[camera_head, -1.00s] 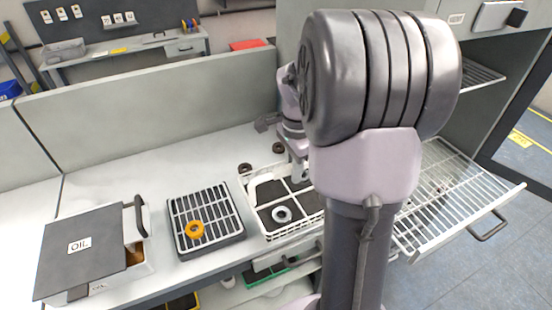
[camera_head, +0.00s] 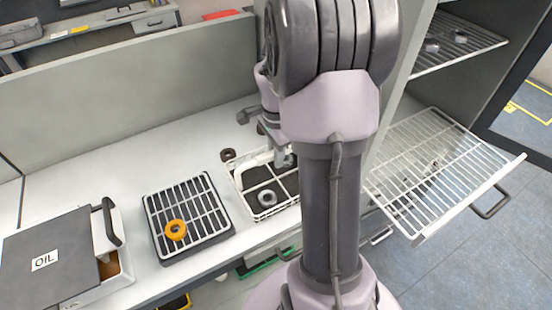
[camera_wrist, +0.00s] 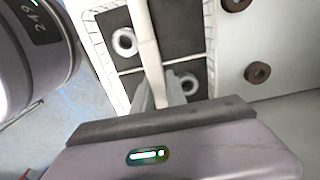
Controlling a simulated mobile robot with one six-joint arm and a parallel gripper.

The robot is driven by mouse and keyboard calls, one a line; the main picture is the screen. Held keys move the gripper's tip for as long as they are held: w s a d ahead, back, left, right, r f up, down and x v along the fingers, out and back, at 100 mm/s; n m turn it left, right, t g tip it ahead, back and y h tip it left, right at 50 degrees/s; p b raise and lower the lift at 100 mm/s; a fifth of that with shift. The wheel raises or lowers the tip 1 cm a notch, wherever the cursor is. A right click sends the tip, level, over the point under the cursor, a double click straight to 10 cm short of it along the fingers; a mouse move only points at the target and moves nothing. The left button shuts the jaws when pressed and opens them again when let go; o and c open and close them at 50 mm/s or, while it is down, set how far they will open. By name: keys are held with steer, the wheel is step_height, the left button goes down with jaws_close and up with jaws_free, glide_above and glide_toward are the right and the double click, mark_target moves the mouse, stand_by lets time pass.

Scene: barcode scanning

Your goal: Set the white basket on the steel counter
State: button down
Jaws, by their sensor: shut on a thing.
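The white basket (camera_head: 236,190) is a wire-sided tray with dark panels, at the right part of the steel counter (camera_head: 130,172) near its front edge. Grey rings (camera_head: 267,198) lie inside it, and two show in the wrist view (camera_wrist: 125,41). My gripper (camera_head: 284,156) is over the basket. In the wrist view its fingers (camera_wrist: 167,95) are shut on the basket's white handle bar (camera_wrist: 144,40). My arm hides the basket's right side. I cannot tell whether the basket's bottom touches the counter.
A black grill rack (camera_head: 205,232) with an orange ring (camera_head: 176,230) stands just left of the basket. An oil box (camera_head: 50,255) is at far left. Dark rings (camera_head: 228,155) lie behind the basket. A pulled-out wire shelf (camera_head: 430,170) is at right.

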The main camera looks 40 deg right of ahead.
steer(key=shift+r, duration=0.1)
steer(key=c, duration=1.8)
jaws_free()
steer(key=shift+f, duration=0.2)
steer(key=o, duration=0.5)
steer(key=shift+c, duration=0.2)
